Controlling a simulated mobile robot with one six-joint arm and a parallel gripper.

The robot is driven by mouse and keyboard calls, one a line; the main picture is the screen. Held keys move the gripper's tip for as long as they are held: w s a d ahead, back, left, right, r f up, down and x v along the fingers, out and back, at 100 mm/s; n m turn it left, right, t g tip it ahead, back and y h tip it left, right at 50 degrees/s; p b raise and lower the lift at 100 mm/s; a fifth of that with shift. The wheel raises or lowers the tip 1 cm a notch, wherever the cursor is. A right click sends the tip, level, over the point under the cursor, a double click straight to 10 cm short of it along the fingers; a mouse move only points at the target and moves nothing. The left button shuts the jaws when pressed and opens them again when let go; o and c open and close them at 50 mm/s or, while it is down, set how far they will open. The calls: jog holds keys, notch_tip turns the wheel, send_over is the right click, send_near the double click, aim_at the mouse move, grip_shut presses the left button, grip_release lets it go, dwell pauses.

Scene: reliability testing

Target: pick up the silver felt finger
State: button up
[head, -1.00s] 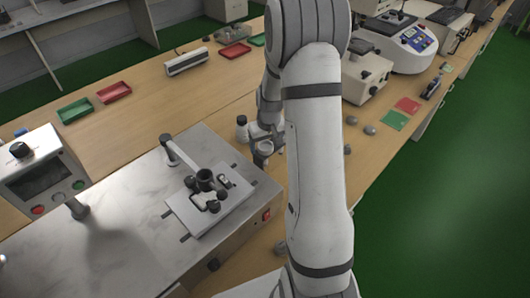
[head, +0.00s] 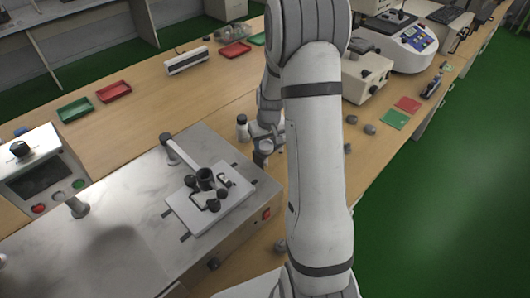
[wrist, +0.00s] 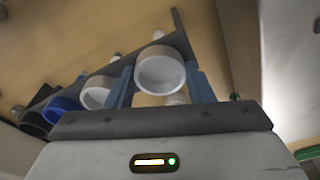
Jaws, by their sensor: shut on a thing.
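In the wrist view a pale, silver-white round cup-shaped piece (wrist: 161,72), which I take as the silver felt finger, sits between the two blue-grey fingers of my gripper (wrist: 160,82). The fingers are shut on it, one on each side, and its hollow end faces the camera. A dark strip-like holder (wrist: 185,45) runs behind it; I cannot tell whether the piece is clear of it. In the head view my gripper (head: 262,155) is low over the bench, just right of the metal machine, and my arm hides much around it.
Beside the held piece are another white piece (wrist: 96,94), a blue one (wrist: 63,106) and a black one (wrist: 33,122). A small white bottle (head: 242,128) stands close behind my gripper. The metal machine (head: 130,190) is to the left. Grey lumps (head: 369,129) lie to the right.

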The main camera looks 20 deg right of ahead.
aim_at(266, 148)
jog(key=shift+r, duration=0.15)
notch_tip(266, 148, up, 18)
jog(key=shift+b, duration=0.45)
jog(key=shift+f, duration=0.2)
dwell(0.3)
